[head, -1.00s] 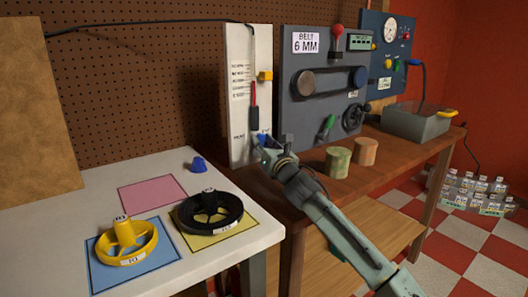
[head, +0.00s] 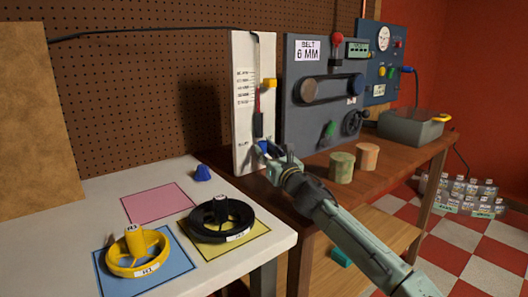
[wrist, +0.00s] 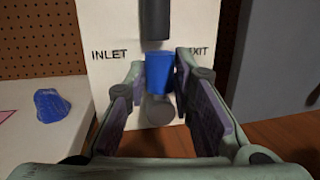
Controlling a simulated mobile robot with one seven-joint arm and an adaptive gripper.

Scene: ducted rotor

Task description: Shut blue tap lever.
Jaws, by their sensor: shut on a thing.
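The blue tap lever (wrist: 160,72) is on the lower part of a white upright panel (wrist: 103,28), between the printed words INLET and EXIT. In the wrist view it sits between my two finger pads, below a dark vertical tube (wrist: 156,20) and above a round grey knob (wrist: 159,110). My gripper (head: 264,151) is shut on the lever at the foot of the panel.
A white table (head: 75,212) at left holds a small blue piece (head: 203,174), a black ducted rotor (head: 222,236) and a yellow one (head: 120,264). A belt panel (head: 292,125) and two short cylinders (head: 342,174) stand to the right on the wooden bench (head: 312,187).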

